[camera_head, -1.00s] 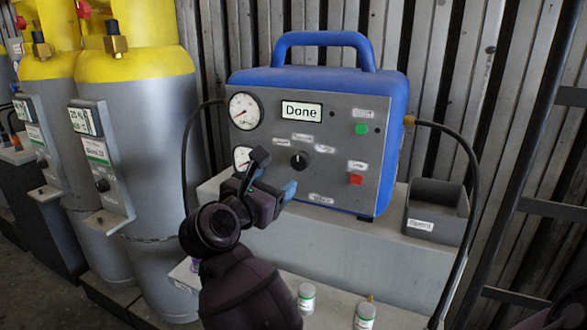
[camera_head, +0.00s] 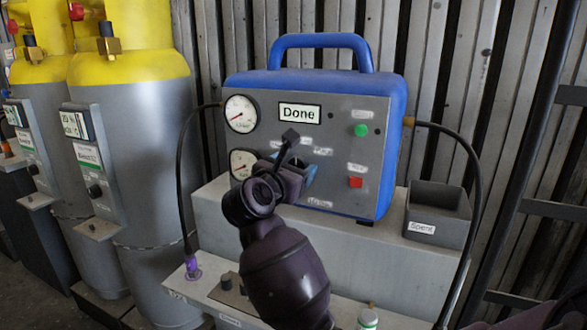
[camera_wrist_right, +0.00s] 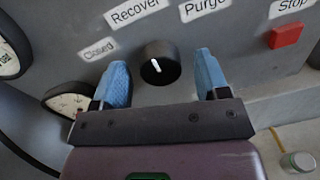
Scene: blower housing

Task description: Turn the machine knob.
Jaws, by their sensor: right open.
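The blue machine (camera_head: 315,86) stands on a grey ledge, and its display reads "Done". Its black knob (camera_wrist_right: 160,63) shows in the right wrist view, with a white pointer mark, below the labels "Recover" and "Purge". In the head view the knob is hidden behind my right gripper (camera_head: 297,174). In the right wrist view my right gripper (camera_wrist_right: 163,82) is open, its two blue fingertips apart on either side of and a little below the knob, not closed on it. My left gripper is not in view.
The panel has a green button (camera_head: 361,130), a red stop button (camera_head: 355,182) and two gauges (camera_head: 241,113). A grey bin (camera_head: 438,212) labelled "Spent" stands at right. Yellow-topped cylinders (camera_head: 140,125) stand at left. A small vial (camera_head: 367,319) is in front.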

